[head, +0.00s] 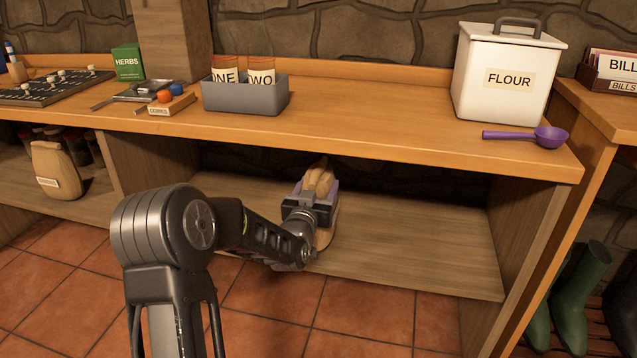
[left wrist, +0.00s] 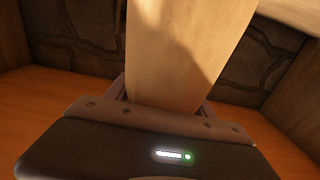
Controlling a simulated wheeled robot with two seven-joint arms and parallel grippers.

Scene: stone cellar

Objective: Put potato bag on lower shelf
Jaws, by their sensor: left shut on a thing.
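A tan paper bag (head: 319,177) is in the bay of the lower shelf (head: 420,247), under the worktop. I take it as the potato bag, but no label on it shows. My left gripper (head: 313,196) is shut on this bag, reaching in from the front, and hides much of it. The bag looks roughly upright; whether its base touches the shelf board I cannot tell. In the left wrist view the bag (left wrist: 180,50) rises between the jaws. My right gripper is not in view.
Another labelled tan bag (head: 56,170) stands on the left shelf bay beside dark jars (head: 80,147). The shelf is bare right of my gripper. Above, the worktop (head: 380,115) holds a flour tin (head: 508,80), a purple scoop (head: 540,136) and a grey box (head: 246,95).

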